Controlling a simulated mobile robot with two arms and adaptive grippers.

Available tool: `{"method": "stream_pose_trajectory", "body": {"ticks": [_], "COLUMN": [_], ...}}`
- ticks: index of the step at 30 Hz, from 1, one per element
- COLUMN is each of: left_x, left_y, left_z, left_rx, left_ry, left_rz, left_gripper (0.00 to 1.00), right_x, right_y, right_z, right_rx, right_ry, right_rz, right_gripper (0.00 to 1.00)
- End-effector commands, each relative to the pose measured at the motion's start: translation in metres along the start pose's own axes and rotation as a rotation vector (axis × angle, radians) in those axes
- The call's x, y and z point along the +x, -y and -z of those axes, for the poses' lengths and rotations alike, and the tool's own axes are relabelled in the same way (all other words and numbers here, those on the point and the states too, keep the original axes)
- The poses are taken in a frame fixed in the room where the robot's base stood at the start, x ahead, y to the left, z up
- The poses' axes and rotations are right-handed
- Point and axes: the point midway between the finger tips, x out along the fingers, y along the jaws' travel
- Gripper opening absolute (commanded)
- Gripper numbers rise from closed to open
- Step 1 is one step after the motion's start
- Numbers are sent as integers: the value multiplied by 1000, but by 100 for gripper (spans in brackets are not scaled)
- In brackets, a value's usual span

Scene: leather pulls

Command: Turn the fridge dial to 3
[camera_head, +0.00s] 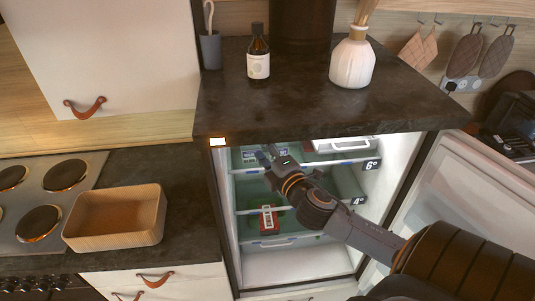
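The fridge (292,265) stands open under a dark countertop, with its inside lit and its door (465,195) swung out to the right. My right arm reaches in from the lower right. My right gripper (268,156) is at the upper shelf, towards the left side of the interior. Its fingers are small and dark, and I cannot tell whether they are open or shut. I cannot make out the dial or its numbers. A small bright panel (218,142) shows at the fridge's upper left corner. My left gripper is not in view.
A brown bottle (258,55) and a white vase (352,58) stand on top. Left are a wooden bin (117,241) and a hob (40,222).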

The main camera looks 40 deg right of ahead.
Motion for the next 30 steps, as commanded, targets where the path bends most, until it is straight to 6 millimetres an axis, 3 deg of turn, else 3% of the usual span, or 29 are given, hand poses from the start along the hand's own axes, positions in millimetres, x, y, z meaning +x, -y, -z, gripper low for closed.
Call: {"method": "stream_pose_trajectory", "body": {"ticks": [3,9,26,30], "left_x": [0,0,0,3], "left_y": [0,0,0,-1], "left_z": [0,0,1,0], "left_rx": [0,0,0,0], "left_ry": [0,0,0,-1], "left_rz": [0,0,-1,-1], "left_gripper": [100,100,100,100], "right_x": [-17,-29,-30,-28], "right_y": [1,0,0,15], "right_z": [0,0,0,-3], "right_rx": [3,1,1,14], "right_ry": [0,1,0,8], "right_rz": [2,0,0,22], "right_gripper": [57,57,57,57]}}
